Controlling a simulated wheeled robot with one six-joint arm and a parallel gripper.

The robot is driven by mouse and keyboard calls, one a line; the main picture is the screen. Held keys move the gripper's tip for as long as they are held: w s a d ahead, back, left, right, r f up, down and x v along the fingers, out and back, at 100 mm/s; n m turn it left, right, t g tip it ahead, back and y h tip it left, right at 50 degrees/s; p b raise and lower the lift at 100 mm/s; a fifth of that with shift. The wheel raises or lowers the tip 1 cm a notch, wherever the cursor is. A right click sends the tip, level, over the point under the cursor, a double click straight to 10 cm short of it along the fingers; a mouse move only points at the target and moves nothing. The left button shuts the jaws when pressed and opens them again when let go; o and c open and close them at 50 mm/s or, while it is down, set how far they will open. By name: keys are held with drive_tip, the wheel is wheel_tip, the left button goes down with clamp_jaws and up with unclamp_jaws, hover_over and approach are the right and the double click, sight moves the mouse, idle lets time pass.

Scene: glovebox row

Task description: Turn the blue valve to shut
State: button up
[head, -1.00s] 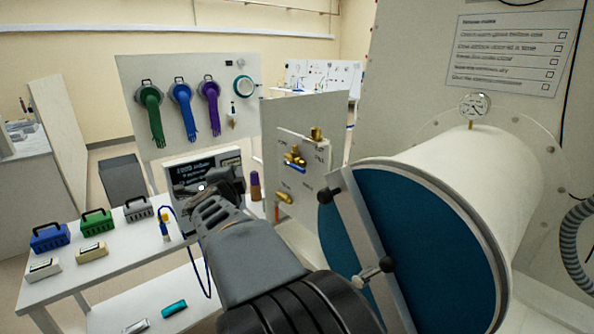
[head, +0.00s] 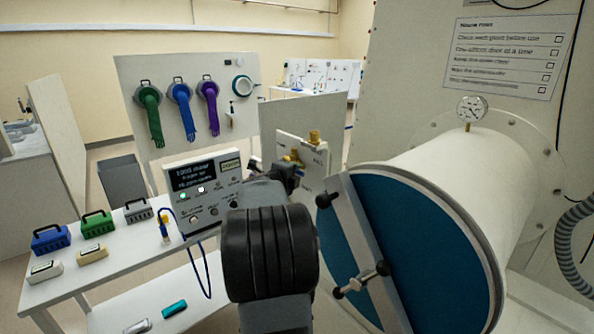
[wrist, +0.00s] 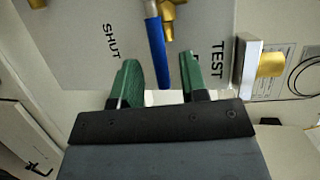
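The blue valve handle (wrist: 155,50) is a slim lever on a brass valve, on a grey panel, in the wrist view. It points down in the picture, between the labels SHUT at left and TEST at right. My gripper (wrist: 160,82) is open, with one green fingertip on either side of the handle's end and a visible gap on both sides. In the head view my gripper (head: 288,176) is at the valve panel (head: 318,157). My arm hides the blue handle there; some of the brass fitting (head: 292,159) shows.
A large white cylinder (head: 470,190) with a blue door and clamp bar stands close at right of my arm. A meter box (head: 205,185) is close at left. A table (head: 120,262) holds several small cases. A brass knob (wrist: 271,64) sits right of my fingers.

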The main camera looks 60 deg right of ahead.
drive_tip(key=shift+w+d+f, duration=0.1)
drive_tip(key=shift+d+f, duration=0.1)
drive_tip(key=shift+d, duration=1)
drive_tip(key=shift+c, duration=0.4)
clamp_jaws()
